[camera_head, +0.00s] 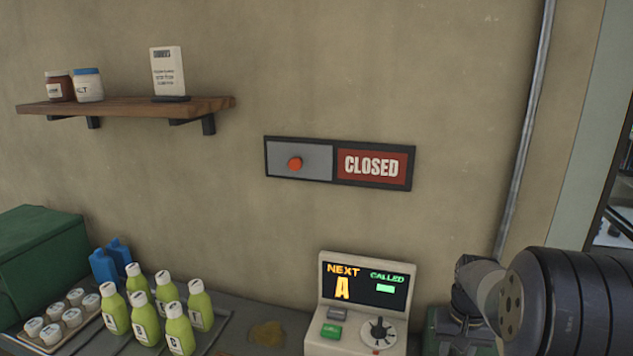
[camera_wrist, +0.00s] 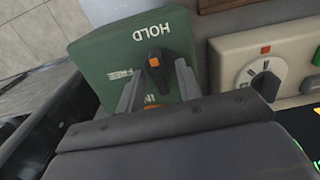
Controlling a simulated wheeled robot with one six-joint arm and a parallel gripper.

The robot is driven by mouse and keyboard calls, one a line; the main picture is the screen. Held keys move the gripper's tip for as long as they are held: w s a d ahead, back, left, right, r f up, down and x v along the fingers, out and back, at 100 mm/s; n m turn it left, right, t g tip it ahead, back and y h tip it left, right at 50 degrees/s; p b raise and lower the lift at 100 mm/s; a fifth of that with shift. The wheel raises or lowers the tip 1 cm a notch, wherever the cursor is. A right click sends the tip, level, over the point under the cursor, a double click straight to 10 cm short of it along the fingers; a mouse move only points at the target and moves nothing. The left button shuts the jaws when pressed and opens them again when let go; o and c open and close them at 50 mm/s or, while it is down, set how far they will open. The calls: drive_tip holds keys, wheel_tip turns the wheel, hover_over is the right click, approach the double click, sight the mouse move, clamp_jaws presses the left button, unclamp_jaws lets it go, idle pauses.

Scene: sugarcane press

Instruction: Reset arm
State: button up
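My gripper (camera_wrist: 158,76) shows in the wrist view with its two grey fingers spread apart. They point at a green control box (camera_wrist: 100,55) with white lettering "HOLD" and "FREE". A black knob with an orange mark (camera_wrist: 154,62) stands on the box, in line with the gap between the fingers. The fingers look clear of the knob at the sides; the depth between them is hard to tell. My arm (camera_head: 540,300) reaches in at the lower right of the head view and hides most of the green box there.
A ticket machine (camera_head: 335,335) with a dial and screen stands left of my arm. Its dial (camera_wrist: 262,80) is right of my gripper in the wrist view. Several green bottles (camera_head: 180,330) stand on the counter. A "CLOSED" sign (camera_head: 372,166) and a shelf (camera_head: 130,106) are on the wall.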

drive_tip(key=shift+r, duration=0.1)
drive_tip(key=shift+r+m, duration=0.15)
drive_tip(key=shift+m, duration=0.15)
wheel_tip(320, 180, up, 10)
wheel_tip(320, 180, down, 11)
drive_tip(key=shift+r+n, duration=0.15)
drive_tip(key=shift+n, duration=0.25)
drive_tip(key=n+b, duration=0.1)
drive_tip(key=n, duration=0.3)
drive_tip(key=n+b, duration=0.2)
drive_tip(key=n, duration=0.3)
drive_tip(key=shift+r, duration=0.1)
idle(0.4)
